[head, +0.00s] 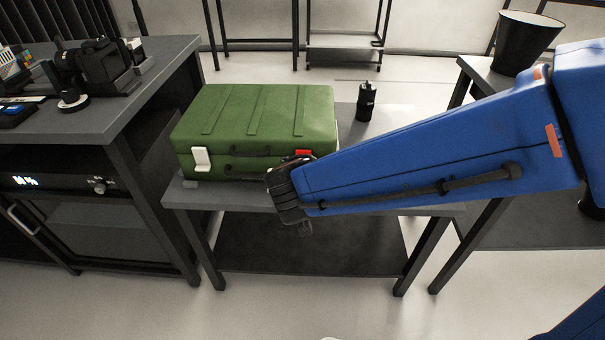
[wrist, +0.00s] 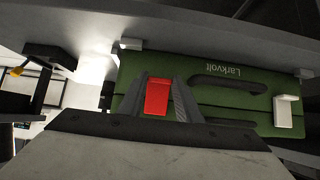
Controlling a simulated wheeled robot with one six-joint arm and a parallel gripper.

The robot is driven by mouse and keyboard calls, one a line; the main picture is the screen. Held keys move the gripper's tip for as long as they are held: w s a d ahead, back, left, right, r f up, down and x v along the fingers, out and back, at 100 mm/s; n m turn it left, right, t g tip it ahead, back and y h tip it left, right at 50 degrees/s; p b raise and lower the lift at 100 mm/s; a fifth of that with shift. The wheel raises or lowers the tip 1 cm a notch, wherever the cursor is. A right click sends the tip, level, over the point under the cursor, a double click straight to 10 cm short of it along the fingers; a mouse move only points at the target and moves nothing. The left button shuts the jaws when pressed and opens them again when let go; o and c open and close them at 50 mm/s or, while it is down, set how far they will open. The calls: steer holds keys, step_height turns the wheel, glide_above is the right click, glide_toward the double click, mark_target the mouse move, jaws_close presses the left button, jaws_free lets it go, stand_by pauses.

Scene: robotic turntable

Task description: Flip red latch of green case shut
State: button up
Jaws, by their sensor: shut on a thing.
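The green case (head: 255,108) lies closed-looking on a grey table, its front with handle and latches facing me. The red latch (head: 303,153) is at the right of the case front, partly hidden by my arm in the head view. In the wrist view, which looks upside down, the red latch (wrist: 157,98) sits between the two fingers of my gripper (wrist: 160,92). My gripper is shut on the latch, one finger on each side. I cannot tell exactly how far the latch is folded. A white latch (head: 201,159) is at the left of the case front.
A bench (head: 160,85) with equipment stands at left. A black bin (head: 524,42) stands on another table at right. The case's dark handle (wrist: 228,84) is beside the gripper.

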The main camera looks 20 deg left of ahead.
steer(key=shift+w+a+f+t+y, duration=0.1)
steer(key=shift+w+f+t+y, duration=0.25)
steer(key=shift+t, duration=0.5)
steer(key=shift+w+a+f+t+y, duration=0.15)
steer(key=shift+w+f+t, duration=0.2)
steer(key=shift+t, duration=0.5)
steer(key=shift+d+f, duration=0.1)
steer(key=o, duration=1)
steer(key=shift+o, duration=0.2)
steer(key=shift+s, duration=0.15)
steer(key=v, duration=1.7)
steer(key=shift+s, duration=0.1)
